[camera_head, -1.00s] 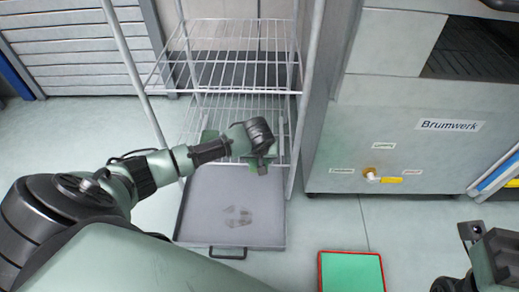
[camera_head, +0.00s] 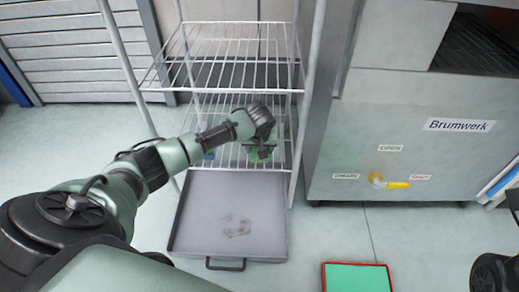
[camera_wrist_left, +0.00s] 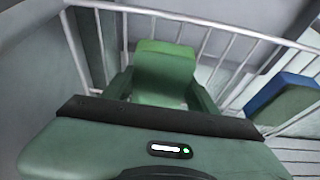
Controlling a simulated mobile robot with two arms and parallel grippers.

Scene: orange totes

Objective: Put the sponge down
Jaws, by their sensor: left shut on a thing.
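My left gripper (camera_head: 259,154) is at the lower wire shelf of the rack, beyond the grey tray. It is shut on a green sponge (camera_wrist_left: 165,68), which sits between the two fingers in the left wrist view. The sponge is mostly hidden by the gripper in the head view. I cannot tell whether the sponge touches the shelf wires. Of my right arm only dark parts show at the lower right edge; its fingertips are out of view.
A blue and green block (camera_wrist_left: 285,97) lies on the wire shelf (camera_head: 232,163) beside the gripper. A grey tray (camera_head: 190,225) with a brown smear is on the floor in front. A red-rimmed green tray (camera_head: 357,278) and a Brumwerk steel machine (camera_head: 340,165) stand to the right.

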